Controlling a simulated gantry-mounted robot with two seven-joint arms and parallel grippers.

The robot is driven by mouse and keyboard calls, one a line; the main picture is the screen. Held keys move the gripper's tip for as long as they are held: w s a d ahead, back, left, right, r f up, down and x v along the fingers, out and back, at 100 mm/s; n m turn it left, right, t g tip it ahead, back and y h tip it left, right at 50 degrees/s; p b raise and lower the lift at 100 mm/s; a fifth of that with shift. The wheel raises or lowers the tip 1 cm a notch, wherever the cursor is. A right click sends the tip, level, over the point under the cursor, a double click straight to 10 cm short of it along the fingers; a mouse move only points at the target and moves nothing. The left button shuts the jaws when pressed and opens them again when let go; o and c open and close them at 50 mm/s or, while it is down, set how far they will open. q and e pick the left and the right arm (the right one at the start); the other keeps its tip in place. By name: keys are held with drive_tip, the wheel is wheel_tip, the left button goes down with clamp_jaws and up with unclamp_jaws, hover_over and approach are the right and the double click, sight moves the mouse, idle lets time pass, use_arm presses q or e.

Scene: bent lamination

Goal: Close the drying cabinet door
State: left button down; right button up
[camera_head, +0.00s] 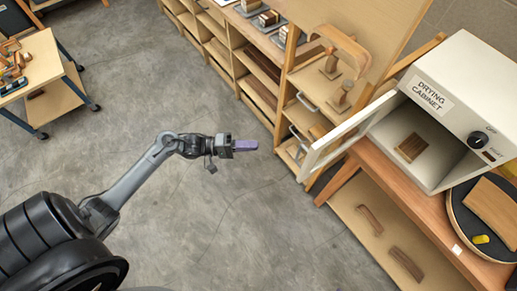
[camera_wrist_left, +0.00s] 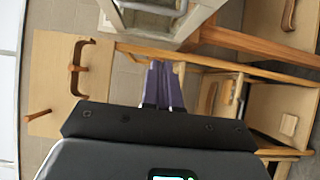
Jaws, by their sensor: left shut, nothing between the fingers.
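The white drying cabinet (camera_head: 455,85) stands on a wooden bench at the right of the head view. Its door (camera_head: 345,135) is swung wide open toward the left, showing a window frame. A brown wooden block (camera_head: 411,148) lies inside the cabinet. My left gripper (camera_head: 245,145) is shut and empty, over the floor to the left of the door and apart from it. In the left wrist view the purple fingers (camera_wrist_left: 162,85) are together, and part of a pale framed panel (camera_wrist_left: 165,12) shows at the top. My right gripper is not in view.
Wooden shelving (camera_head: 245,70) with drawers and bent wood pieces stands behind the door. A round dark board (camera_head: 470,225) lies on the bench (camera_head: 400,190) beside the cabinet. A wheeled table (camera_head: 45,60) is at the far left. The floor around my left arm is clear.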

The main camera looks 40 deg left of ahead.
use_arm(q)
drive_tip(key=w+d+p, duration=0.1)
drive_tip(key=w+d, duration=0.4)
drive_tip(key=d, duration=0.5)
drive_tip(key=shift+w+d, duration=0.3)
drive_tip(key=shift+w, duration=0.05)
drive_tip(key=shift+r, duration=0.1)
